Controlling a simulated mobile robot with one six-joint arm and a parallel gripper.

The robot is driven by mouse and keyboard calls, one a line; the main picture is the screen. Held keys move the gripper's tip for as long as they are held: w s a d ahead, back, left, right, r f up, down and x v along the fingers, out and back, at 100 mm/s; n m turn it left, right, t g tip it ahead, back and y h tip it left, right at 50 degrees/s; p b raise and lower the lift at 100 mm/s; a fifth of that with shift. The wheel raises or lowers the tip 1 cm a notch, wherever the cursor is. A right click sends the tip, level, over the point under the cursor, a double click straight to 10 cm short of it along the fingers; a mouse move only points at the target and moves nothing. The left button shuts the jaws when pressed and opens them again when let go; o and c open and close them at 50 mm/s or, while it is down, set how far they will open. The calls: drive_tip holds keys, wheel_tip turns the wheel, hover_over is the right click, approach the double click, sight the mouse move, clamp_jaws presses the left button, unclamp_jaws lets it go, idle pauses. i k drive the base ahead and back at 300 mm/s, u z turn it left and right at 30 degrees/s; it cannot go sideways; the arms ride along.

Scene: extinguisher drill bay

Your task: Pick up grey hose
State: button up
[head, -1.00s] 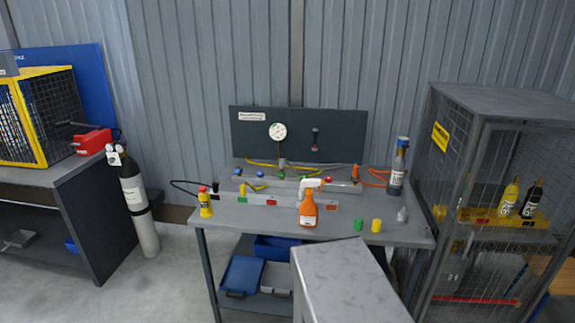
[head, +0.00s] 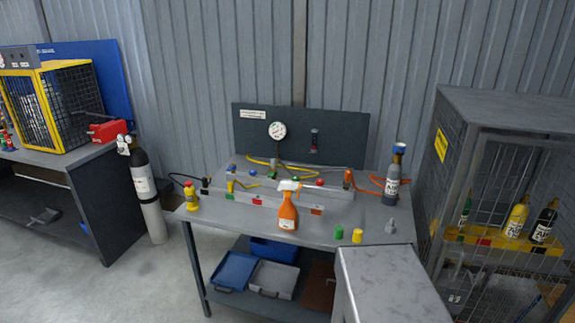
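I cannot clearly make out a grey hose. A short grey piece (head: 273,166) stands below the gauge. A small grey nozzle-like part (head: 390,226) stands near the right front edge. My gripper is not in view.
An orange spray bottle (head: 288,212), yellow bottle (head: 191,201), grey bottle (head: 392,180) and green (head: 339,232) and yellow caps (head: 357,236) stand on the bench. A grey box (head: 385,275) blocks its front right. A mesh cage (head: 470,150) stands right; floor (head: 130,285) is clear left.

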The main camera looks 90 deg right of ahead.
sight(273, 161)
drive_tip(key=k, duration=0.7)
drive_tip(key=z, duration=1.45)
drive_tip(key=i, duration=0.6)
drive_tip(key=u, duration=0.1)
drive_tip(key=k, duration=0.25)
drive_tip(key=z, duration=0.05)
